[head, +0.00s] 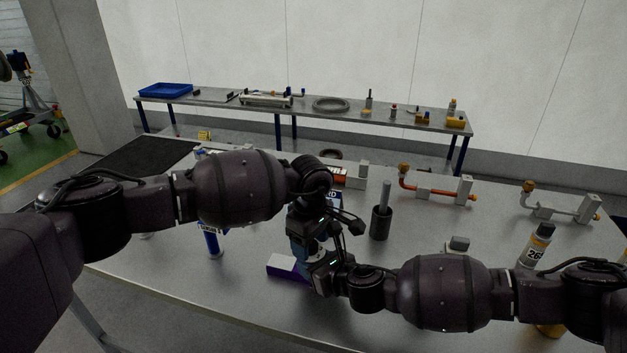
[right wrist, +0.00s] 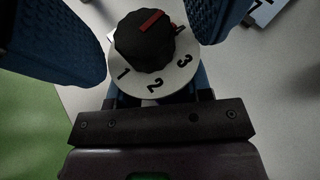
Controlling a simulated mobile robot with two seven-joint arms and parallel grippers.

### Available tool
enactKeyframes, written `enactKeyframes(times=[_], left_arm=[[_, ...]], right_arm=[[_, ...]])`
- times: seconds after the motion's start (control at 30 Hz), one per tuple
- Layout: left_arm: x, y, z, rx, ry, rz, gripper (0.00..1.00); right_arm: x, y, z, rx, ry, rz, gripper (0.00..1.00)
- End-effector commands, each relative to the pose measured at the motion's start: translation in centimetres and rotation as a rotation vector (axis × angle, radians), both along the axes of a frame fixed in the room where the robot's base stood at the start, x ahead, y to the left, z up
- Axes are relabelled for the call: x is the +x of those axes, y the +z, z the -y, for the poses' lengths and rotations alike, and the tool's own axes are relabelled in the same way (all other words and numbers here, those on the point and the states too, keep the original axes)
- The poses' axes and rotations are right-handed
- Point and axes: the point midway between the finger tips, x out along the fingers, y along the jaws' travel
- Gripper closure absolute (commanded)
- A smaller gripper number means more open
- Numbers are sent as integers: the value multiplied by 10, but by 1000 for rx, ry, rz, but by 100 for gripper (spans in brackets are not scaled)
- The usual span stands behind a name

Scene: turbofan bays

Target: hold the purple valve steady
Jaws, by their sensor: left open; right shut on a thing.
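The purple valve (head: 288,268) shows in the head view as a low block with a pale top and purple front, partly hidden by my grippers. In the right wrist view a black knob (right wrist: 142,42) with a red pointer sits on a white dial (right wrist: 178,80) marked 1, 2, 3. My right gripper (head: 314,268) is shut on the valve; its blue fingers show partly under the dial. My left gripper (head: 308,246) is open above; its textured blue fingers (right wrist: 150,35) stand either side of the knob, seemingly apart from it. The exact grip contact is hidden.
A dark cup with a grey rod (head: 381,222) stands right of the grippers. A blue cylinder (head: 212,243) stands left. Pipe fixtures (head: 437,190) line the back of the table, and a labelled bottle (head: 536,246) is at right. A long bench (head: 300,106) stands behind.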

Motion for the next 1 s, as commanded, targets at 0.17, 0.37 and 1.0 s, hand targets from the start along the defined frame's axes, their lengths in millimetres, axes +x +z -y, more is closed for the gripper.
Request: enactKeyframes(times=[0.17,0.37,1.0], left_arm=[[0,-1,0,-2,-151,-1,38],[0,0,0,-2,-322,-2,38],[1,78,0,0,-467,3,38]], right_arm=[[0,0,0,0,0,0,90],[0,0,0,0,0,0,90],[0,0,0,0,1,0,90]])
